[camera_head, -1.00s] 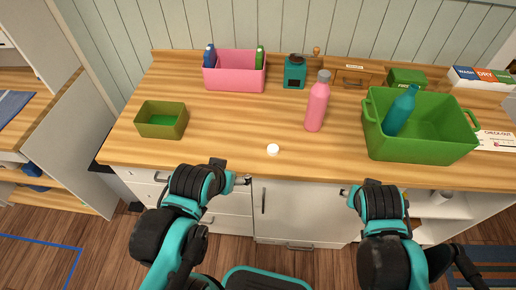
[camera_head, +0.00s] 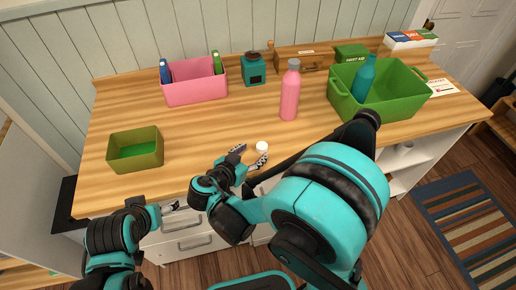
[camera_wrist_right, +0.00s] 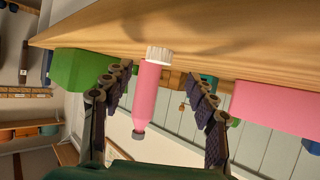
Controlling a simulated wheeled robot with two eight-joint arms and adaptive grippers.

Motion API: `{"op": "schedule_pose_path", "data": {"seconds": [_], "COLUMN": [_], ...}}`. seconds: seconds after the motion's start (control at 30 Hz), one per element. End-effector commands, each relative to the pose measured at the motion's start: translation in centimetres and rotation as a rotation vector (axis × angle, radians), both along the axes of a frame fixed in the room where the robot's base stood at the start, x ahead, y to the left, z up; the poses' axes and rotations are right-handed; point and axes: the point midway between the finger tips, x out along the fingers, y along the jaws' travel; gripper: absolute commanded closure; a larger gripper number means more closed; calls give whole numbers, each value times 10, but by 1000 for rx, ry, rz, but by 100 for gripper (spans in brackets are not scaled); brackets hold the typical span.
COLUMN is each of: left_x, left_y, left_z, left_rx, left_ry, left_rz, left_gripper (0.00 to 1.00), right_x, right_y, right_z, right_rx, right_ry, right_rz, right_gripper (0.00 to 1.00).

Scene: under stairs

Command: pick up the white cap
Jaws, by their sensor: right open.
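The small white cap (camera_head: 261,146) lies on the wooden counter near its front edge. It also shows in the upside-down right wrist view as a ridged white disc (camera_wrist_right: 158,53), in line with the pink bottle and centred between my fingers. My right gripper (camera_head: 251,155) is open and empty, with its fingers spread at the counter's front edge, just short of the cap. The fingers (camera_wrist_right: 160,100) also frame the right wrist view on both sides. My left gripper (camera_head: 168,208) is low at the left, in front of the drawers, and its fingers are too small to judge.
The pink bottle (camera_head: 290,98) stands behind the cap. A green crate (camera_head: 401,108) holding a teal bottle (camera_head: 363,77) is at the right. An olive bin (camera_head: 150,158) is at the left, and a pink bin (camera_head: 196,92) stands at the back. The counter around the cap is clear.

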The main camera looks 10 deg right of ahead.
Motion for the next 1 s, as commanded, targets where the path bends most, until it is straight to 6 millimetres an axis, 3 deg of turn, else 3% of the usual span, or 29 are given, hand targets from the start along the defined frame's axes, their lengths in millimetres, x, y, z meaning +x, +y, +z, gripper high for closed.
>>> {"op": "schedule_pose_path", "data": {"seconds": [0.3,0.6,0.77,1.0], "left_x": [0,0,0,0], "left_y": [0,0,0,0], "left_z": [-23,-23,-23,-23], "left_rx": [0,0,0,0], "left_ry": [0,0,0,0], "left_rz": [0,0,0,0], "left_gripper": [26,26,26,26], "right_x": [27,32,32,31], "right_y": [-30,-33,-33,-33], "right_z": [-24,-24,-24,-24], "right_rx": [1,-1,-1,1], "right_ry": [1,2,2,2], "right_rz": [-2,1,1,0], "right_gripper": [42,42,81,81]}}
